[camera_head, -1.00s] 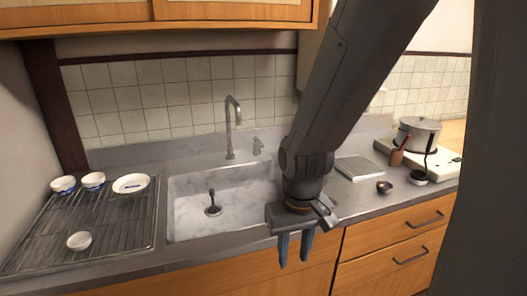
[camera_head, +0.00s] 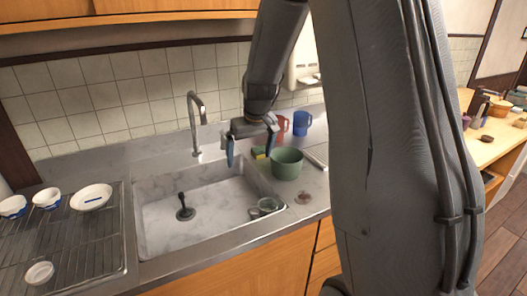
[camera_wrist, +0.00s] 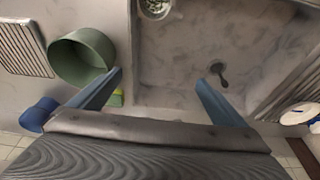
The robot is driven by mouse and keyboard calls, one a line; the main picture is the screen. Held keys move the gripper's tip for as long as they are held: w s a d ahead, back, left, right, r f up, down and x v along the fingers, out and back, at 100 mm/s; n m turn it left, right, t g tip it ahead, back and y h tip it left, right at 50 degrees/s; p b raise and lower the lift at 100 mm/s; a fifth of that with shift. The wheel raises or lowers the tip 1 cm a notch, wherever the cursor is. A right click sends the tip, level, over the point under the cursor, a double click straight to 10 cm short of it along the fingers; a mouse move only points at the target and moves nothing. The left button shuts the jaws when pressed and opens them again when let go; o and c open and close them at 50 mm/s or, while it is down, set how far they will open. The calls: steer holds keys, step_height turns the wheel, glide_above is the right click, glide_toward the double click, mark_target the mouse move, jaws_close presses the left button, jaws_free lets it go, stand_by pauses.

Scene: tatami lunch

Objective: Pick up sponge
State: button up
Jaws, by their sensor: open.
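The sponge (camera_head: 259,152), a small yellow and green block, lies on the counter at the right rear of the sink, beside the green bowl (camera_head: 286,168). In the wrist view only a small part of the sponge (camera_wrist: 117,98) shows, by the left finger, which hides some of it. My gripper (camera_head: 249,150) is open and empty, above the sink's rear right corner, close to the sponge. In the wrist view my gripper's fingers (camera_wrist: 160,80) are spread wide with nothing between them.
A red mug (camera_head: 283,126) and a blue mug (camera_head: 302,123) stand behind the bowl. The faucet (camera_head: 193,120) rises left of my gripper. The sink (camera_head: 160,215) holds a dark stopper and a cup. A drying rack (camera_head: 85,240) with white dishes stands at left.

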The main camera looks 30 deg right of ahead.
steer(key=t, duration=0.1)
glide_toward(263, 152)
steer(key=d+f, duration=0.1)
steer(key=d, duration=0.1)
steer(key=shift+w+a+r+p+x, duration=0.1)
steer(key=shift+w+p+x, duration=0.15)
steer(key=shift+p+x, duration=0.7)
steer(key=shift+w+a+r+p+x, duration=0.1)
steer(key=shift+w+a+p+x, duration=0.1)
steer(key=shift+x, duration=1.5)
steer(key=shift+w+a+r+p+x, duration=0.1)
steer(key=shift+w+p+x, duration=0.15)
steer(key=shift+p+x, duration=0.7)
steer(key=shift+w+f+b, duration=0.1)
steer(key=shift+f+b, duration=0.25)
steer(key=c, duration=1.1)
